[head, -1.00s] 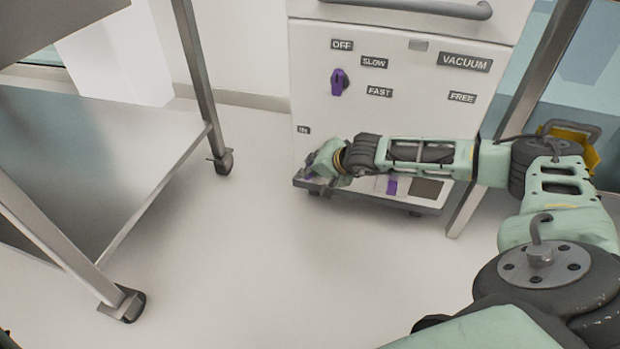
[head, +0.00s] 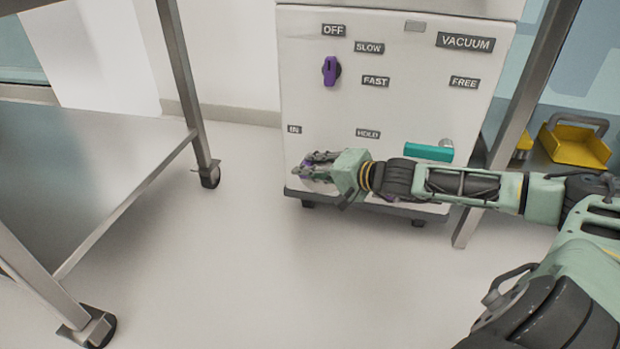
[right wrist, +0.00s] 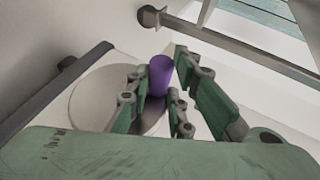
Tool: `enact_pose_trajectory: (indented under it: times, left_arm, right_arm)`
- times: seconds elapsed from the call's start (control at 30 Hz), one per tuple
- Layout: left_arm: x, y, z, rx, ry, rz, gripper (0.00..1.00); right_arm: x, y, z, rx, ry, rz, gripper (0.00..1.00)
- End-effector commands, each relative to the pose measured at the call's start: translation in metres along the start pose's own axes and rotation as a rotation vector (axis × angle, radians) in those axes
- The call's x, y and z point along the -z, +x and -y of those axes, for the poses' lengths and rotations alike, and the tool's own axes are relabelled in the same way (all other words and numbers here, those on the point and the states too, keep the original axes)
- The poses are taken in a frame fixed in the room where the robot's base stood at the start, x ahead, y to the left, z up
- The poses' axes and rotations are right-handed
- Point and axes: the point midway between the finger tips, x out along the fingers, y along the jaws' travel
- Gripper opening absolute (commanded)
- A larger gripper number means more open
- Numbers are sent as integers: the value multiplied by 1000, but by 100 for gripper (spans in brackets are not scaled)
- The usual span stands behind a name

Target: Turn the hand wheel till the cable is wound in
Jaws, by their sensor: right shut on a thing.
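The hand wheel is a pale grey disc in the right wrist view (right wrist: 95,100), set low on the front of the white cabinet (head: 385,90). A purple knob (right wrist: 160,74) stands up from the wheel near its edge. My right gripper (head: 308,165) is at the wheel, low on the cabinet's left side, and hides most of it in the head view. In the right wrist view its fingers (right wrist: 158,92) are closed around the purple knob. I cannot make out the cable. My left gripper is not in view.
A purple selector (head: 331,70) sits beside the OFF, SLOW and FAST labels. A teal handle (head: 428,152) is at the cabinet's right. The floor between is clear.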

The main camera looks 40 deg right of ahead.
Motion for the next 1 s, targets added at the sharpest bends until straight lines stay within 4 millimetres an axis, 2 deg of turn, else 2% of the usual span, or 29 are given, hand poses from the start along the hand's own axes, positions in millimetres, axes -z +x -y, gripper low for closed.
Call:
enact_pose_trajectory:
  times: [0.03, 0.4, 1.0]
  left_arm:
    - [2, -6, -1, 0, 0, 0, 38]
    - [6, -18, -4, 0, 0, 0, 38]
    - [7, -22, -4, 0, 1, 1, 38]
  right_arm:
    - [-1, 1, -10, 8, 19, 0, 0]
    - [3, -6, -7, 150, 78, -3, 0]
    - [8, -17, -9, 390, 175, -4, 0]
